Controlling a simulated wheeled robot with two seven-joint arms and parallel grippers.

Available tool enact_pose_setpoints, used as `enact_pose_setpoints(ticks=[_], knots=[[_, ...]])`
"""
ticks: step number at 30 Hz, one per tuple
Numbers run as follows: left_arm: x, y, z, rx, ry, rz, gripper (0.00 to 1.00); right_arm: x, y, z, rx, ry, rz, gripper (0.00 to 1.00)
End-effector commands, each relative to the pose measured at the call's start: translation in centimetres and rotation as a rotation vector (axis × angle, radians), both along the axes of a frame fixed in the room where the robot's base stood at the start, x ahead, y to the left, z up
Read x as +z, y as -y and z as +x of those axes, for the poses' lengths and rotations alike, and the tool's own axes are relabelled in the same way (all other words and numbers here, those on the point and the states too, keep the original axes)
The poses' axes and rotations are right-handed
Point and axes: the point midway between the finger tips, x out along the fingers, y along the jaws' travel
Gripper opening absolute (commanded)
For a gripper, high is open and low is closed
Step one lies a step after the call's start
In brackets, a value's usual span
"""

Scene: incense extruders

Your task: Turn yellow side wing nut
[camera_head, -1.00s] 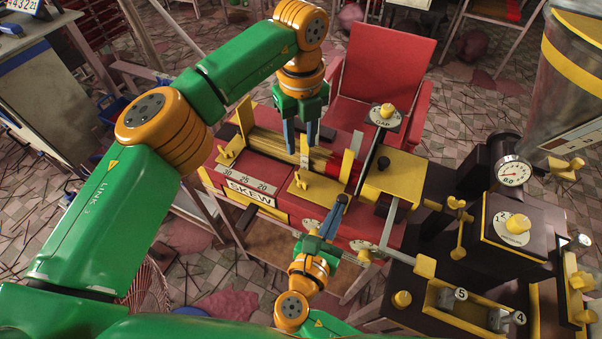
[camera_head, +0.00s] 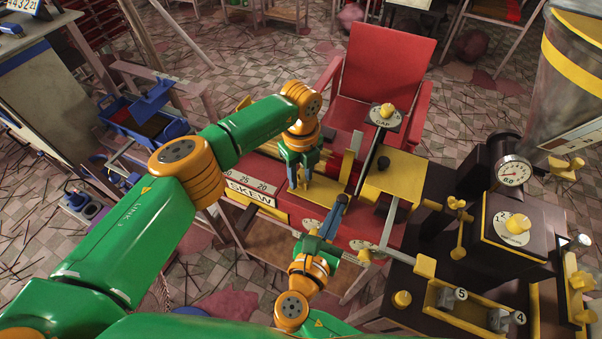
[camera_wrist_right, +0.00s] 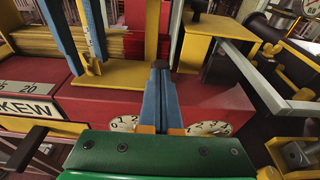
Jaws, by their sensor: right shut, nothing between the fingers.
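A yellow wing nut (camera_wrist_right: 91,67) stands on the yellow plate (camera_wrist_right: 125,73) on top of the red machine, as the right wrist view shows. My left gripper (camera_head: 300,187) points down over that plate. In the right wrist view its two blue fingers (camera_wrist_right: 78,62) are apart, with their tips beside the wing nut. In the head view the gripper hides the wing nut. My right gripper (camera_head: 338,205) is shut and empty in front of the machine, its tips near the plate's front edge. It also shows in the right wrist view (camera_wrist_right: 160,68).
A yellow block with a black knob (camera_head: 383,163) and a GAP dial (camera_head: 386,117) stand right of the plate. Numbered dials (camera_wrist_right: 208,128) sit on the red front face, close to my right fingers. A dark machine with a gauge (camera_head: 513,172) stands further right.

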Motion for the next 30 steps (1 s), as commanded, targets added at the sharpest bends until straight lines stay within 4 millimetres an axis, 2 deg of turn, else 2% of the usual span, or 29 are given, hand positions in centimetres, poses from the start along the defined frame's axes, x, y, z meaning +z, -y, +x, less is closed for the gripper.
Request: enact_pose_setpoints(ticks=[1, 4, 5, 19, 30], knots=[[0.01, 0.0, 0.0, 0.0, 0.0, 0.0, 0.28, -0.03, 0.02, 0.01, -0.001, -0.001, 0.0, 0.0], [0.02, 0.01, 0.01, 0.0, 0.0, 0.0, 0.01, -0.03, 0.02, 0.01, -0.001, -0.001, 0.0, 0.0], [0.02, 0.0, 0.0, 0.0, 0.0, 0.0, 0.0, -0.03, 0.02, 0.01, -0.001, -0.001, 0.0, 0.0], [0.05, -0.04, -0.02, -0.054, -0.001, 0.002, 0.0, -0.04, 0.07, 0.03, -0.002, -0.001, 0.0, 0.0], [0.08, -0.04, -0.01, -0.342, -0.002, 0.003, 0.0, -0.05, 0.09, 0.03, -0.002, -0.001, -0.001, 0.0]])
